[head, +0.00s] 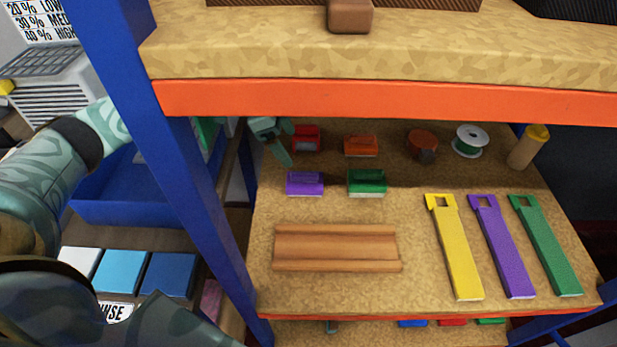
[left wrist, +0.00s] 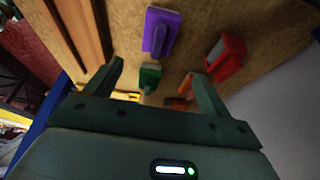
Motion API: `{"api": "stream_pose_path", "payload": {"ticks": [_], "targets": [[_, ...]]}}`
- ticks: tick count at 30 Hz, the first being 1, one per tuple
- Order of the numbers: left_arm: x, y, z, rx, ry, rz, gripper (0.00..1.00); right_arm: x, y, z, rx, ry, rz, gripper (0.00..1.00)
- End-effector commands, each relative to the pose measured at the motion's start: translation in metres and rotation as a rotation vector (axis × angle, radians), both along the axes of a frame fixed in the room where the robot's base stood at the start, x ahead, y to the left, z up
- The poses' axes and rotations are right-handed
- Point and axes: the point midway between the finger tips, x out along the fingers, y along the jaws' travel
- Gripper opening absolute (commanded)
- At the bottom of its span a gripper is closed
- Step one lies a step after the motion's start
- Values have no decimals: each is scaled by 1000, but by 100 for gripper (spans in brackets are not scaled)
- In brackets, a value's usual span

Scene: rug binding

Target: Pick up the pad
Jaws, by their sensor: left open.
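Several small handled blocks that look like pads lie on the shelf; I cannot tell which one is the pad. A purple one (head: 305,184) and a green one (head: 367,182) are in front, and an orange one (head: 361,146) is behind. In the left wrist view the green one (left wrist: 150,76) shows between my finger outlines, with the purple one (left wrist: 160,32) beyond and the orange one (left wrist: 185,90) partly hidden by a finger. My left gripper (head: 287,140) is open and empty at the shelf's back left, near a red item (head: 306,138). My right gripper is out of view.
A blue post (head: 180,150) and orange beam (head: 390,100) frame the shelf (head: 420,290). A brown grooved board (head: 336,248) and yellow, purple and green strips (head: 455,250) lie in front. A green spool (head: 469,141) and tan cylinder (head: 528,148) stand back right.

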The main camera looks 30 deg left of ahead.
Motion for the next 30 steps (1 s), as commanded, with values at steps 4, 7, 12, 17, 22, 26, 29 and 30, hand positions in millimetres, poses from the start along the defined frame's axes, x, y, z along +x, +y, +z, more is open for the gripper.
{"api": "stream_pose_path", "payload": {"ticks": [4,7,12,17,22,26,29,30], "targets": [[6,-14,-40,-2,5,-1,82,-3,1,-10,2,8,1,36],[9,-21,-59,-1,2,-1,82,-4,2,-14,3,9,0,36],[13,-27,-73,0,0,0,82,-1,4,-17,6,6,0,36],[13,-31,-84,0,2,0,82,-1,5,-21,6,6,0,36],[15,-41,-112,-1,4,-1,82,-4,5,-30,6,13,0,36],[17,-45,-124,1,0,0,82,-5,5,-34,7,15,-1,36],[18,-45,-123,1,0,0,82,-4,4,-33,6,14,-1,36],[18,-45,-123,1,0,0,82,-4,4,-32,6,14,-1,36]]}}
